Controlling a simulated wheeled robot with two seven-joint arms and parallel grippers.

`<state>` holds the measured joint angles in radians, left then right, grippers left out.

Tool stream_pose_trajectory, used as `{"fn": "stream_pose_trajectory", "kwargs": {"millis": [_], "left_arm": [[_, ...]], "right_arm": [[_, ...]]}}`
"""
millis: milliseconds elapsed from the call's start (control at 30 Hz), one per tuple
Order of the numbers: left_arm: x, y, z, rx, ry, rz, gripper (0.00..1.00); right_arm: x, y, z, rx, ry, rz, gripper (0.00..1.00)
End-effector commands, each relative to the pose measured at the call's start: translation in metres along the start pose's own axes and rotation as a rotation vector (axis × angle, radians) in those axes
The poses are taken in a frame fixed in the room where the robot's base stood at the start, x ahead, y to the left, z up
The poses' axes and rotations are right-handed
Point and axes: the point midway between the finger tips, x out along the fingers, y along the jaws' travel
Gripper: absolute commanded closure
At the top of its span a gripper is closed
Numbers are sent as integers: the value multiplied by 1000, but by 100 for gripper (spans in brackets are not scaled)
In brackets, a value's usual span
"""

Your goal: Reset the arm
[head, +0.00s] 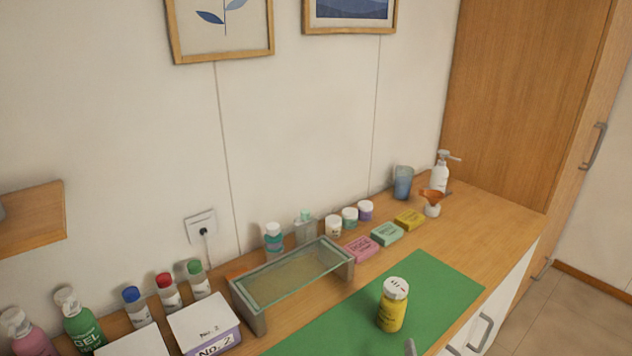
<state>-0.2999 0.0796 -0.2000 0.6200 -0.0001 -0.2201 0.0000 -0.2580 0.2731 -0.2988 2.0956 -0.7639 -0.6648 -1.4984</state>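No whole arm shows in the head view. A small grey tip (410,346) pokes in at the bottom edge over the green mat (440,288). It may be the end of my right gripper, but too little shows to tell its opening. My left gripper is out of view. A yellow bottle with a white cap (392,305) stands upright on the mat, and no gripper is seen touching it.
A glass-topped riser (290,277) stands left of the mat. Several bottles and a white box marked No. 2 (204,326) are at lower left. Jars, small boxes, a blue cup (403,182) and a pump bottle (440,175) line the back. The counter's right end is clear.

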Motion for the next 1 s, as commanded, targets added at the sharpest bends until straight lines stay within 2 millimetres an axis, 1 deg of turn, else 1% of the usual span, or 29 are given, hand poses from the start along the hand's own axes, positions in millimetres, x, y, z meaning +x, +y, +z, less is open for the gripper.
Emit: {"fn": "stream_pose_trajectory", "kwargs": {"millis": [33, 100, 167, 300, 467, 600, 700, 800, 1000], "left_arm": [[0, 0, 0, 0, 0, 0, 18], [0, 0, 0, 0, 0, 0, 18], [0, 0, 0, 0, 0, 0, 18], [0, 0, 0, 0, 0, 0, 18], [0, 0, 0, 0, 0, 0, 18], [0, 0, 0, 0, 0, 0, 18], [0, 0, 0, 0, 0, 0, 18], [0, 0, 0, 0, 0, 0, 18], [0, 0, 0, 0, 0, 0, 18]], "right_arm": [[-8, -10, -1, 125, 16, -55, 22], [-19, -23, -4, 310, 36, -137, 22], [-30, -33, -7, 466, 47, -209, 22], [-59, -55, -18, 817, 60, -389, 22], [-97, -74, -33, 1193, 43, -613, 22], [-135, -83, -46, 1478, 0, -817, 22], [-158, -86, -53, 1633, -41, -945, 22], [-179, -87, -59, 1753, -84, -1058, 22], [-217, -86, -67, 1935, -183, -1261, 22]]}}
